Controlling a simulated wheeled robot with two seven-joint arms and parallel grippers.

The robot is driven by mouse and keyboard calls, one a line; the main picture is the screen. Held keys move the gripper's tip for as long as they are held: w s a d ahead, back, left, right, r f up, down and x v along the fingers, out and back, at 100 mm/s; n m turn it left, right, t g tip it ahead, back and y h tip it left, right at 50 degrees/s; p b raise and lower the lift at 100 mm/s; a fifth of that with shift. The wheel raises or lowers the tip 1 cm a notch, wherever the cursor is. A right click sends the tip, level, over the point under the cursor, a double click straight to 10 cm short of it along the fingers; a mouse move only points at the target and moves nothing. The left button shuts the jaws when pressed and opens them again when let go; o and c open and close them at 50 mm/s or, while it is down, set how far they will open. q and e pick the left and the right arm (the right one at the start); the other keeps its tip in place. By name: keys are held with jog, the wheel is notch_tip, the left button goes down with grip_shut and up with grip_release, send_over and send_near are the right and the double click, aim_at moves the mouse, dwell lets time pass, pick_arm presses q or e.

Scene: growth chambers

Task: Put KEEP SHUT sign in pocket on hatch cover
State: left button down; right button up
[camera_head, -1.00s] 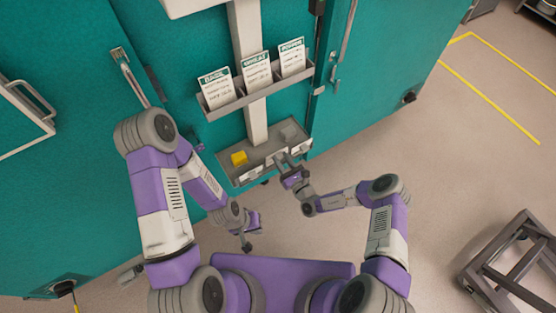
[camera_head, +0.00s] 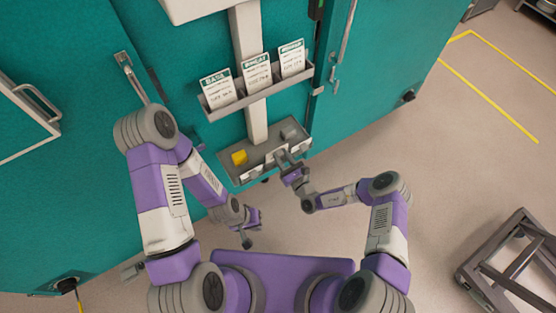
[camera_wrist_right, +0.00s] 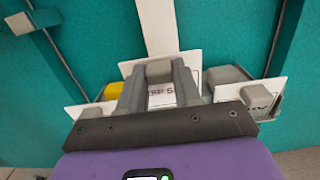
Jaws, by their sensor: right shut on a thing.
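The KEEP SHUT sign (camera_wrist_right: 188,62) is a white card between the fingers of my right gripper (camera_wrist_right: 159,85), with only "EP S" readable. The fingers cover part of it. In the head view my right gripper (camera_head: 281,157) is shut on it at the front edge of the lower grey tray (camera_head: 258,158). My left gripper (camera_head: 250,228) hangs low, away from the tray; its jaw opening is unclear. At the far left is a panel with a white edge and a grey handle (camera_head: 37,103), possibly the hatch cover. No pocket on it is clearly visible.
White cards stand left (camera_wrist_right: 90,110) and right (camera_wrist_right: 268,90) of the held sign. A yellow block (camera_head: 239,157) and a grey block (camera_head: 288,132) sit in the lower tray. Above is a rack (camera_head: 225,110) with three printed cards. A metal cart (camera_head: 510,260) stands at right.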

jog(key=shift+r, duration=0.25)
jog(key=shift+s+d, duration=0.1)
jog(key=shift+p+v, duration=0.85)
jog(key=shift+v, duration=0.45)
jog(key=p+v, duration=0.2)
jog(key=v, duration=0.5)
jog(key=d+r+h+b, duration=0.1)
jog(key=d+r, duration=0.6)
jog(key=r, duration=0.4)
jog(key=d+r+m+t+b, duration=0.1)
jog(key=d+r, duration=0.6)
jog(key=r, duration=0.3)
jog(key=shift+s+r+h, duration=0.35)
jog(key=shift+s+h, duration=0.05)
jog(key=shift+s, duration=0.05)
